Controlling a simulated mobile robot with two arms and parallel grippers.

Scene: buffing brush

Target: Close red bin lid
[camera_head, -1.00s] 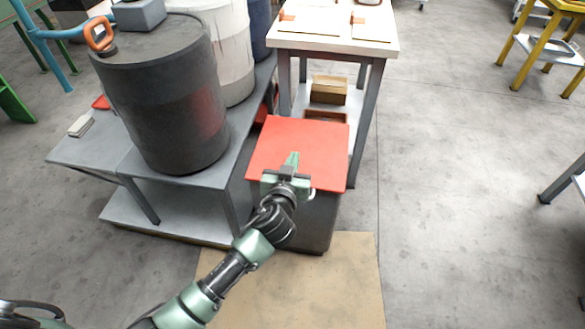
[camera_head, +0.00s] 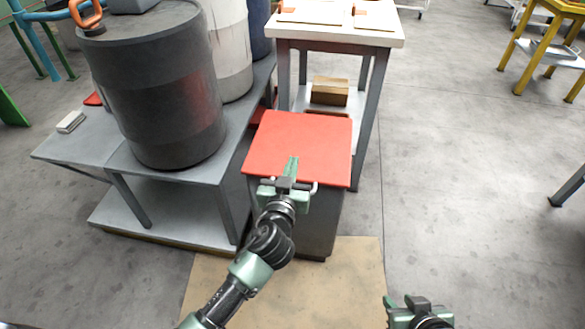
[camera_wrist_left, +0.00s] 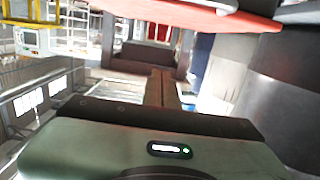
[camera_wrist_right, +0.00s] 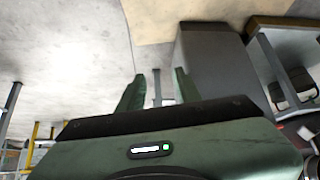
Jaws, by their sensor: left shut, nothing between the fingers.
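The red lid (camera_head: 300,140) lies roughly flat over the grey bin (camera_head: 322,225); I cannot tell if it is fully seated. My left gripper (camera_head: 291,162) is shut and empty. Its fingertips overlap the front part of the lid in the head view; contact cannot be told. In the left wrist view the lid (camera_wrist_left: 190,14) shows nearly edge-on at the top, apart in the picture from the shut fingers (camera_wrist_left: 160,80). My right gripper (camera_head: 405,302) is at the lower right, away from the bin. Its fingers (camera_wrist_right: 158,88) are open and empty in the right wrist view.
A grey low bench (camera_head: 85,150) with a dark barrel (camera_head: 160,100) stands left of the bin. A white-topped table (camera_head: 335,32) stands right behind it. A tan mat (camera_head: 335,290) lies in front. The floor to the right (camera_head: 450,170) is open.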

